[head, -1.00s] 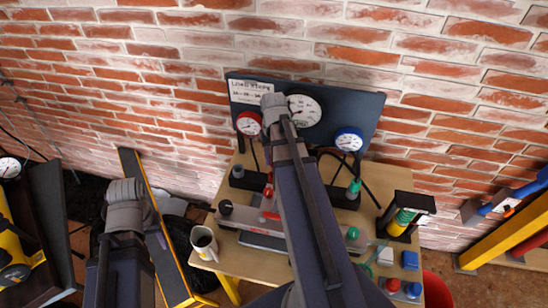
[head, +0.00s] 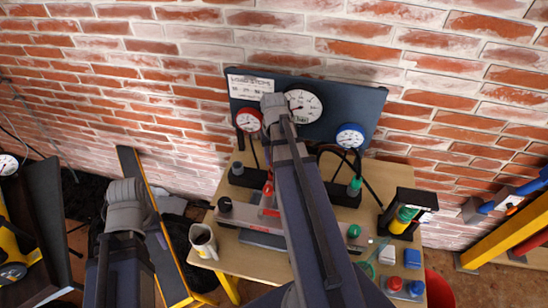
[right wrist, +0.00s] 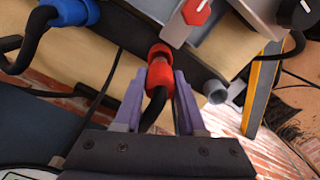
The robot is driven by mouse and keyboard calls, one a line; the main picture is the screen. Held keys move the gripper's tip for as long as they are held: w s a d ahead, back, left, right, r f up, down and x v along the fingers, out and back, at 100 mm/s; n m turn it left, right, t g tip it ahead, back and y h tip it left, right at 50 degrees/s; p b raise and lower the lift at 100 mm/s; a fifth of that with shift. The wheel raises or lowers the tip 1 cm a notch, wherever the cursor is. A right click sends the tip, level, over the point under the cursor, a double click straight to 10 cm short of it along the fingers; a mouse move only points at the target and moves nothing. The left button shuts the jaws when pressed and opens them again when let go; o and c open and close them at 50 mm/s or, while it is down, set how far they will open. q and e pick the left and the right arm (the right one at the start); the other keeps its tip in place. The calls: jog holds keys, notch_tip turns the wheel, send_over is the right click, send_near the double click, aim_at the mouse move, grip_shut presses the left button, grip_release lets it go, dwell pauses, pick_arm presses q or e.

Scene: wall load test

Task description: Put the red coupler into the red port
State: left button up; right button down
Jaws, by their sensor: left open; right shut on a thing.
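The red coupler (right wrist: 158,77) is held between the purple fingers of my right gripper (right wrist: 160,82), with a black hose running back from it. Its front end lines up with and seems to touch the red port (right wrist: 160,50) on the dark block. I cannot tell how far in it sits. In the head view red parts (head: 268,187) show beside my right arm, which hides my right gripper. My left arm is at the left of the head view, clear of the port. Its gripper is mostly hidden behind my own arm, and nothing held shows.
A mug (head: 203,241) stands near the table's left edge. A gauge board (head: 366,106) is against the brick wall. A blue coupler (right wrist: 72,10) with its hose and a grey stub (right wrist: 215,92) flank the red port. A black and yellow device (head: 404,216) stands at the right.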

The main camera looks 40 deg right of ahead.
jog(key=shift+f+b, duration=0.75)
dwell(0.7)
jog(key=shift+f+b, duration=0.6)
jog(key=shift+f, duration=0.2)
jog(key=shift+f+b, duration=0.45)
jog(key=shift+b, duration=0.2)
jog(key=shift+f, duration=0.1)
dwell(0.6)
grip_release()
dwell(0.6)
